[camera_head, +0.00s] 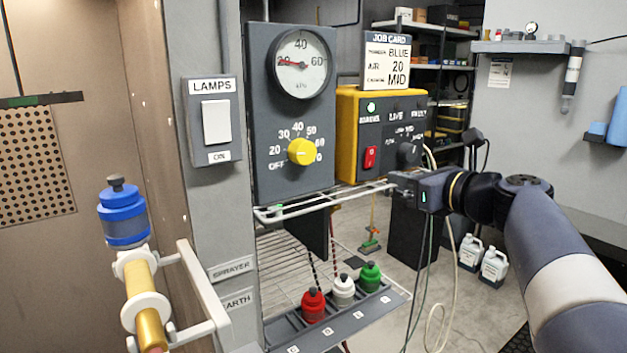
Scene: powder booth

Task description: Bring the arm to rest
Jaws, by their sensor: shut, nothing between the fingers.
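My gripper (396,180) is at the end of my arm, which reaches in from the right edge. It is shut and empty. It points left, in front of the lower right part of the yellow control unit (347,135), close to its dark knob (408,153). I cannot tell whether it touches the unit or the white wire shelf (300,207) beside it.
A gauge panel (262,110) with a yellow knob (301,151) stands left of the unit. Red (313,305), white (343,289) and green (370,276) cups sit in a rack below. A sprayer with a blue cup (124,218) hangs at left. Cables dangle below my gripper.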

